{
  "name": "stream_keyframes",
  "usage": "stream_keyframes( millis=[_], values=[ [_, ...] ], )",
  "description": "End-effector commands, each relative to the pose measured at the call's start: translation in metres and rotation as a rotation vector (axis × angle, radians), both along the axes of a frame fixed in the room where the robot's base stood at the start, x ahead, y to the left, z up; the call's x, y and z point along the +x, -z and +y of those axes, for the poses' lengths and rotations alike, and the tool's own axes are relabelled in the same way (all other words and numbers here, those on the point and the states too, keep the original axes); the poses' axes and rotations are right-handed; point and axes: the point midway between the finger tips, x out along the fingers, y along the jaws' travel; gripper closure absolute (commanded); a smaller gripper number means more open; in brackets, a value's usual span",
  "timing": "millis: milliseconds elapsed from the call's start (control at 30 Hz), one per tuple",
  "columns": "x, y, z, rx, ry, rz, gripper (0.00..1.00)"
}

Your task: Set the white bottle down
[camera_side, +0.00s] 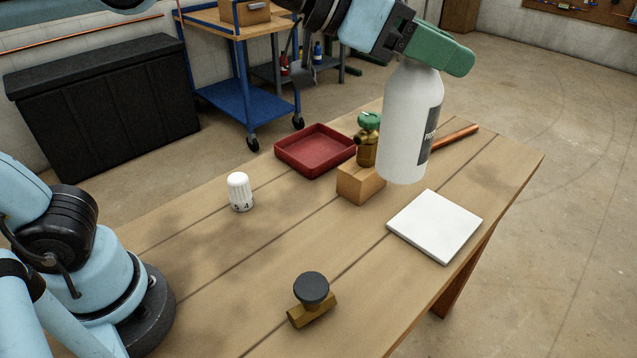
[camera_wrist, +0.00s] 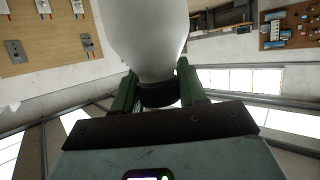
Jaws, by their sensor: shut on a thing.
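The white bottle (camera_side: 405,128) has a dark label on its right side and hangs upright in the air above the table in the side view. My green gripper (camera_side: 435,48) is shut on its top. In the wrist view the bottle's white body (camera_wrist: 150,38) fills the upper middle, and its dark neck part sits between the two green fingers of my gripper (camera_wrist: 158,92). The bottle's base is clear of the wooden table (camera_side: 260,265). A white square tile (camera_side: 436,226) lies on the table, below and to the right of the bottle in the side view.
A wooden block (camera_side: 360,186) and a brass valve with a green knob (camera_side: 367,145) stand close behind the bottle. A copper pipe (camera_side: 458,136), red tray (camera_side: 314,149), white numbered knob (camera_side: 240,192) and black-knobbed brass valve (camera_side: 311,300) are on the table. The table's middle has free room.

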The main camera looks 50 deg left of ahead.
Motion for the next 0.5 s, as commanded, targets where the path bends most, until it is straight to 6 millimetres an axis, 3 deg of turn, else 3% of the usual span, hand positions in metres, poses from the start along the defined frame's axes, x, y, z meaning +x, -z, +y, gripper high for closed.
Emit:
stream_keyframes(
  millis=[267, 500],
  values=[
    [0.054, 0.0, 0.059, -0.001, -0.096, -0.001, 1.0],
    [0.099, 0.0, 0.132, -0.002, -0.18, -0.001, 1.0]
  ],
)
